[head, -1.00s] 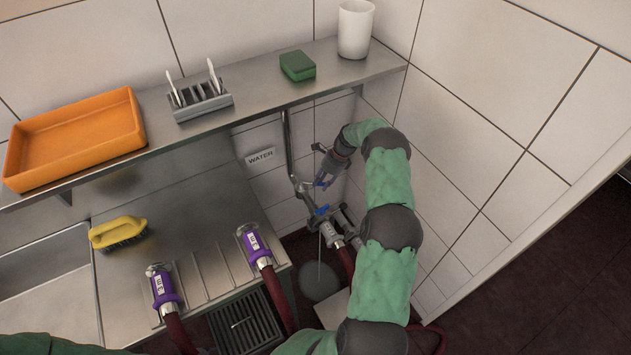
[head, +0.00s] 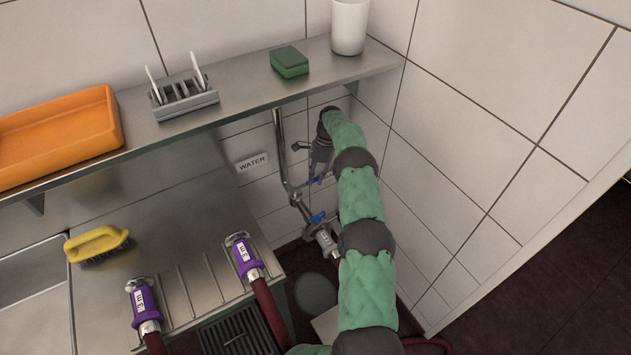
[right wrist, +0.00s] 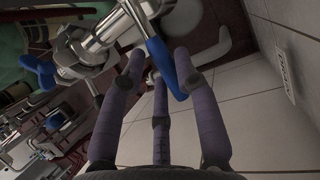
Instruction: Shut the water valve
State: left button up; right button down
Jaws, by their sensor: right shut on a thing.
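The water pipe (head: 281,150) runs down the corner wall beside the WATER sign (head: 252,162) and joins a metal fitting. A blue lever (right wrist: 165,68) on this metalwork lies between the fingers of my right gripper (head: 317,178), which is shut on it. The right wrist view shows the purple-grey fingers (right wrist: 160,75) around the lever. A second, wing-shaped blue handle (head: 317,217) sits lower on the fitting, clear of the fingers; it also shows in the right wrist view (right wrist: 40,72). The lever is partly hidden in the head view. My left gripper is not in view.
A steel shelf (head: 235,100) above holds an orange tray (head: 60,160), a grey rack (head: 183,98), a green sponge (head: 289,62) and a white cup (head: 349,26). Two purple hose couplings (head: 245,257) and a yellow brush (head: 97,245) lie on the counter. A tiled wall closes the right side.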

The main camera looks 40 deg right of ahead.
aim_at(315, 178)
dwell(0.4)
jog(key=c, duration=0.9)
grip_release()
jog(key=shift+f, duration=0.1)
notch_tip(315, 178, up, 10)
